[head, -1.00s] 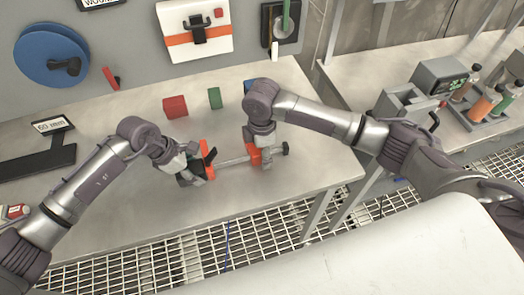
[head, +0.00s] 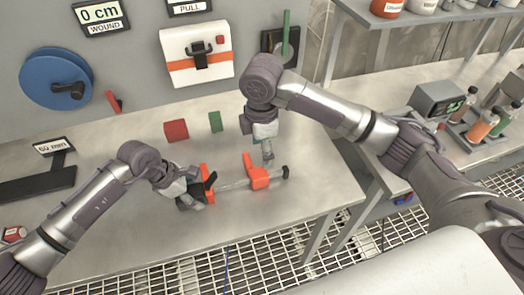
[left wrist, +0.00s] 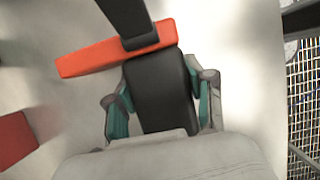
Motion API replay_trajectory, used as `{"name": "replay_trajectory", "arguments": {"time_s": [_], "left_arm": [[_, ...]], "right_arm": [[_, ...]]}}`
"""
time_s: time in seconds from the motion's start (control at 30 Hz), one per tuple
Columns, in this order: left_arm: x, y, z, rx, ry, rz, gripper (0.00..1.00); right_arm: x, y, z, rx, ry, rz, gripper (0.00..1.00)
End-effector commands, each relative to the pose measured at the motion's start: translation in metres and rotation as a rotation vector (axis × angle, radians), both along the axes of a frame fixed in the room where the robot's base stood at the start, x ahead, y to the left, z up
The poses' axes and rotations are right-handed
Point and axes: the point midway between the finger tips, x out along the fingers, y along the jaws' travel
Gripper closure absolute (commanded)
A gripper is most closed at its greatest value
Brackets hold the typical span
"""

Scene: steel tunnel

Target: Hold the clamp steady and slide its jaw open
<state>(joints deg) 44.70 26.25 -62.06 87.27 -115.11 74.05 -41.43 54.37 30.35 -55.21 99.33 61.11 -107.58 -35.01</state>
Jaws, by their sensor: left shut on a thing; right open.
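A gap of bare bar separates the jaws. My left gripper (head: 192,197) is shut on the clamp's black handle, beside the fixed jaw. In the left wrist view the black handle (left wrist: 160,90) sits between my teal-padded fingers, with the orange jaw (left wrist: 115,50) beyond. My right gripper (head: 267,153) is open and empty, just behind and above the sliding jaw, apart from it.
A red block (head: 176,130) and a green block (head: 215,121) stand behind the clamp. A black stand with a "60 mm" sign (head: 54,147) is at the left. A blue reel (head: 57,79) and an orange-banded white box (head: 196,54) are on the back panel.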

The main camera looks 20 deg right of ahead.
Motion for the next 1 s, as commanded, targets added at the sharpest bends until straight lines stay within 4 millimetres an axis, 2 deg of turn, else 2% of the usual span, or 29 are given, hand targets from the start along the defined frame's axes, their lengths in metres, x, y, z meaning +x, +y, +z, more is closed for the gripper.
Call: {"name": "replay_trajectory", "arguments": {"time_s": [0.17, 0.2, 0.33, 0.37, 0.73, 0.87, 1.0], "left_arm": [[0.000, -0.001, 0.000, -0.002, 0.000, -0.001, 0.88], [0.000, -0.001, 0.000, -0.002, 0.000, -0.001, 0.41], [0.000, -0.001, 0.000, -0.002, 0.000, -0.001, 0.20], [0.000, -0.001, 0.000, -0.002, 0.000, -0.001, 0.17], [0.000, 0.002, 0.004, -0.001, -0.001, -0.001, 0.17], [0.001, 0.008, 0.021, -0.002, -0.004, 0.001, 0.17], [0.002, 0.020, 0.048, -0.001, -0.005, 0.001, 0.17]], "right_arm": [[0.000, 0.000, 0.000, 0.000, 0.000, 0.000, 0.29], [0.000, 0.000, 0.000, 0.000, 0.000, 0.000, 0.29], [0.000, 0.000, 0.000, 0.001, 0.000, 0.000, 0.29], [0.000, 0.000, 0.000, 0.001, 0.000, 0.000, 0.29], [0.000, 0.000, -0.001, 0.001, 0.000, 0.000, 0.29], [0.000, 0.000, 0.000, 0.000, 0.000, 0.000, 0.29], [0.000, 0.000, -0.001, 0.001, 0.000, 0.000, 0.29]]}}
